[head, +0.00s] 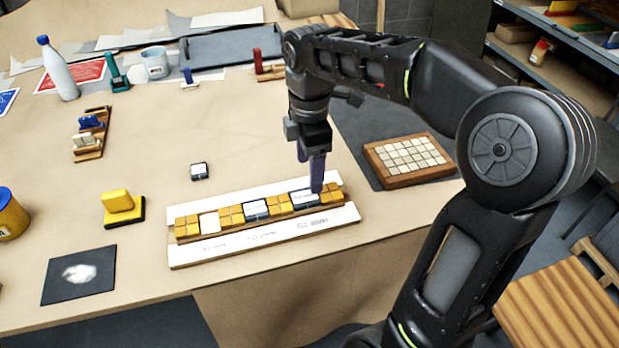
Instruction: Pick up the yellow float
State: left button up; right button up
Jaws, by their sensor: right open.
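The yellow float (119,204) stands on the left part of the table in the head view. It is a yellow block on a dark base. My right gripper (316,180) points down over the right end of the mosaic panel (185,259), well to the right of the float. The right gripper is open, with nothing seen in it. Whether its fingertips touch the tile under them I cannot tell. My left gripper is not in view.
The panel holds a row of yellow, white and dark tiles. A dark tile (199,171) lies behind it. A dark square with white powder (79,274) lies in front of the float, and a yellow container (10,216) stands left. A tile tray (408,158) is at right.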

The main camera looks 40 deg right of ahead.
aim_at(122, 210)
jog(key=k+j, duration=0.8)
jog(key=j, duration=0.15)
